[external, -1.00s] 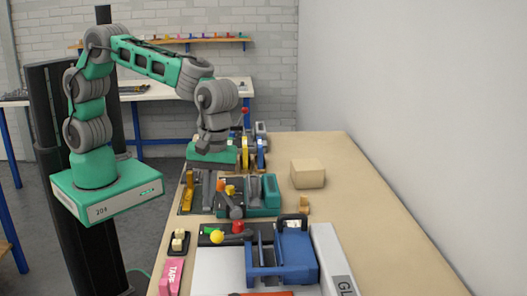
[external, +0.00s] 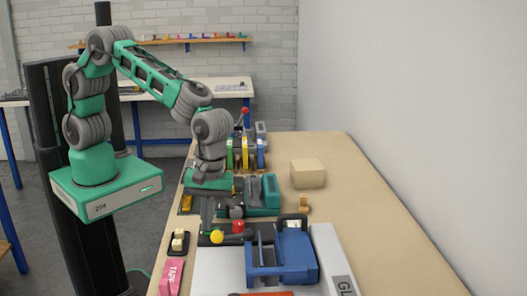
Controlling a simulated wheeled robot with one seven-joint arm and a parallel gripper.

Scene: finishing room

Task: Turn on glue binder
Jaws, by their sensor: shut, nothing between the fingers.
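The machine I take to be the glue binder has a blue body (external: 294,255) on a white base (external: 215,268). My gripper (external: 206,228) points down, shut and empty, just above and behind the yellow knob. I cannot tell whether it touches anything there. It hides part of the strip.
A green machine (external: 263,194) stands just behind, partly hidden by my gripper. Machines with yellow and blue parts (external: 245,152) stand farther back. A black tray (external: 179,243) and pink tape box (external: 171,277) lie left. A cardboard box (external: 307,173) is right; the bench right of it is clear.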

